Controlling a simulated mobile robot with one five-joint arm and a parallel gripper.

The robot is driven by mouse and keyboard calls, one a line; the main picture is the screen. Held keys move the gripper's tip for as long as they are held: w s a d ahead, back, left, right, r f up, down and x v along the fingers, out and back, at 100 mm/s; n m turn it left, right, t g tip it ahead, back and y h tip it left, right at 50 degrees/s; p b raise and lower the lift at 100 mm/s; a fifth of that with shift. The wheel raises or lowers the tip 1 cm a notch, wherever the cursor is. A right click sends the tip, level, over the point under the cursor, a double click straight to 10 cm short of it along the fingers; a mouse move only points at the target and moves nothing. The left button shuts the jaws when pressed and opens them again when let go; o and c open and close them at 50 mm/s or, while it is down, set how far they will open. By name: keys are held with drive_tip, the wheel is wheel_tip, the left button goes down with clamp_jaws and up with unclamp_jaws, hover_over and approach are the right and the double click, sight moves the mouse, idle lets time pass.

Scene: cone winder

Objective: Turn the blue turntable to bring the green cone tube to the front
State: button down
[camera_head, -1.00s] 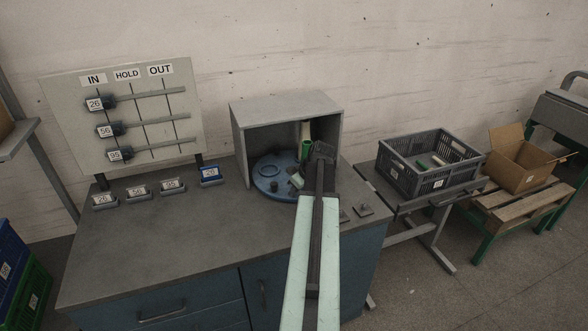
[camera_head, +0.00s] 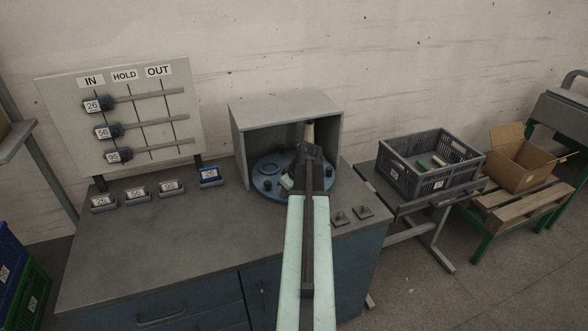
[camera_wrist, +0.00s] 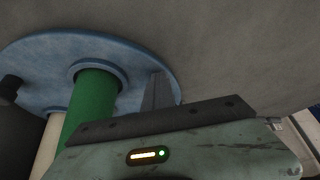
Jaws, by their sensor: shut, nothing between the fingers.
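The blue turntable (camera_head: 262,182) sits inside and in front of a grey open-fronted housing on the bench. In the wrist view its blue disc (camera_wrist: 40,68) fills the upper left. The green cone tube (camera_wrist: 90,105) stands on it in a raised blue seat, close beside my gripper (camera_wrist: 158,92); I cannot tell whether they touch. In the head view my gripper (camera_head: 310,158) is over the turntable's right part, shut and empty, and the green tube is hidden behind my arm.
The grey housing (camera_head: 286,104) closes over the turntable's back with side walls and a roof. Small numbered blocks (camera_head: 138,194) and a sliding-label board (camera_head: 125,118) are at left. A grey crate (camera_head: 432,165) stands at right. The bench's front left is clear.

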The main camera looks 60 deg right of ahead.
drive_tip(key=shift+s+a+r+p, duration=0.15)
drive_tip(key=shift+a+r+p, duration=0.3)
drive_tip(key=shift+a+r, duration=0.1)
drive_tip(key=r+p, duration=0.1)
drive_tip(key=a+r+p, duration=0.2)
drive_tip(key=shift+s+r, duration=0.25)
drive_tip(key=shift+s, duration=0.15)
